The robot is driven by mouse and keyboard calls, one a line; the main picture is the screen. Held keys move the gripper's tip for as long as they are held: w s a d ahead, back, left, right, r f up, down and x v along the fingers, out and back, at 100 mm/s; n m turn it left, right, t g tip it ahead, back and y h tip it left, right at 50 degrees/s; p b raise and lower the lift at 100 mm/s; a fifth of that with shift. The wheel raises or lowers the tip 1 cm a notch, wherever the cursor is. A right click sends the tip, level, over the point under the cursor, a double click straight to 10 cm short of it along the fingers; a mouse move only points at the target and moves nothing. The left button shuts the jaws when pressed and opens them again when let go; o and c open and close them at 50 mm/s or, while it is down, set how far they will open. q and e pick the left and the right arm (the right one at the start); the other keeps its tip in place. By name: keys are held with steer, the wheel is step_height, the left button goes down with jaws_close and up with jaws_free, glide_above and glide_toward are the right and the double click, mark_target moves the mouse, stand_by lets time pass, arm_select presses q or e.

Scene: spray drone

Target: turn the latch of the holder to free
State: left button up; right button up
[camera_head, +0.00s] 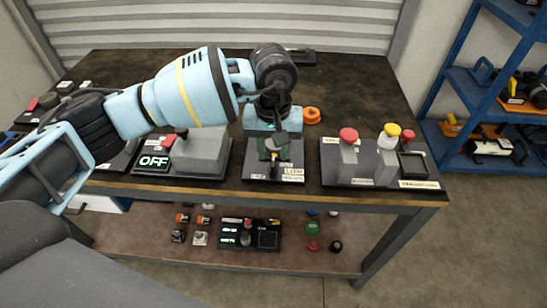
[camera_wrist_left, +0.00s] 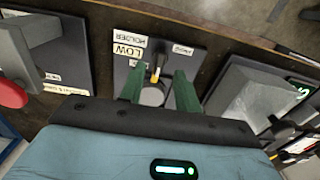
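The holder (camera_head: 260,173) is a dark plate at the front middle of the workbench, with white labels along its front. In the left wrist view, the holder plate (camera_wrist_left: 186,58) carries labels reading "HOLDER" and "LOW". Its latch (camera_wrist_left: 156,73) is a small dark lever with a yellow part, by a grey round piece (camera_wrist_left: 152,97). My left gripper (camera_head: 274,153) points down over the holder; its green fingers also show in the wrist view (camera_wrist_left: 159,68). They are apart, one on each side of the latch. Whether they touch it I cannot tell. My right gripper is not in view.
Left of the holder stands a grey box with an "OFF" display (camera_head: 154,161). To the right is a panel (camera_head: 365,172) with red and yellow knobs. An orange ring (camera_head: 312,115) lies behind. The bench (camera_head: 350,85) is clear at the back right.

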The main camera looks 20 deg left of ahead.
mark_target(273, 161)
arm_select(q)
steer(key=shift+f, duration=1.75)
jaws_close()
